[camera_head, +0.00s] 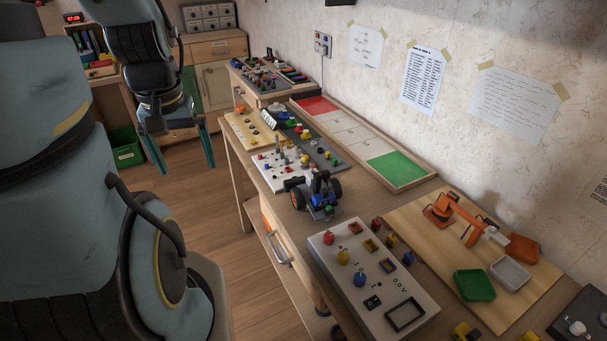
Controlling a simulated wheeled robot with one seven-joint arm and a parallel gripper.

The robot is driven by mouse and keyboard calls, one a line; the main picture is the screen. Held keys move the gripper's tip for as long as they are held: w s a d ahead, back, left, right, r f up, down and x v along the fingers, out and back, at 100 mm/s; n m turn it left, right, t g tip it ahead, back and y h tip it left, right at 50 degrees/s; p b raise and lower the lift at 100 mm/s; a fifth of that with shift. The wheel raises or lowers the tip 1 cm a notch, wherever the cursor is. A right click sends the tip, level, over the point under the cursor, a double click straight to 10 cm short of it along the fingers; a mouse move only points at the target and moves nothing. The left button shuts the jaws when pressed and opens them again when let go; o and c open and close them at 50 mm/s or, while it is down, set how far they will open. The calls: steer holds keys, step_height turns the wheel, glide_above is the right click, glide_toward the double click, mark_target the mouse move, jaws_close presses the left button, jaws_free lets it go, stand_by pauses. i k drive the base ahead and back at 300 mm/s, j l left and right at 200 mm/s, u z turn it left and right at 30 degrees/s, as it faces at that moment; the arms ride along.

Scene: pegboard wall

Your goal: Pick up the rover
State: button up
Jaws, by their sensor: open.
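The rover (318,194) is a small dark vehicle with black wheels, orange hubs and some blue parts. It stands upright on the wooden workbench, between two light panels, close to the bench's front edge. My gripper (181,150) is at the upper left, pointing down beside the bench, with its two teal fingers apart. The gripper is open, with nothing visible between the fingers. It is well to the left of the rover and apart from it.
A white panel (412,318) with coloured knobs lies in front of the rover. Another parts board (268,178) lies behind it. A long tray (343,127) runs along the wall. A small orange arm model (452,212) stands at right. Open floor (200,209) lies left of the bench.

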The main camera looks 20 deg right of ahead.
mark_target(319, 214)
steer(key=i+j+z, duration=0.1)
steer(key=z, duration=0.35)
steer(key=i+j+z, duration=0.15)
steer(key=z, duration=0.3)
steer(key=i+j+z, duration=0.1)
steer(key=j+z, duration=0.15)
steer(key=z, duration=0.2)
steer(key=i+j+z, duration=0.1)
steer(key=j, duration=0.4)
steer(key=i+j+z, duration=0.1)
steer(key=j, duration=0.4)
steer(key=i+j+z, duration=0.15)
steer(key=j, duration=0.35)
steer(key=k, duration=0.05)
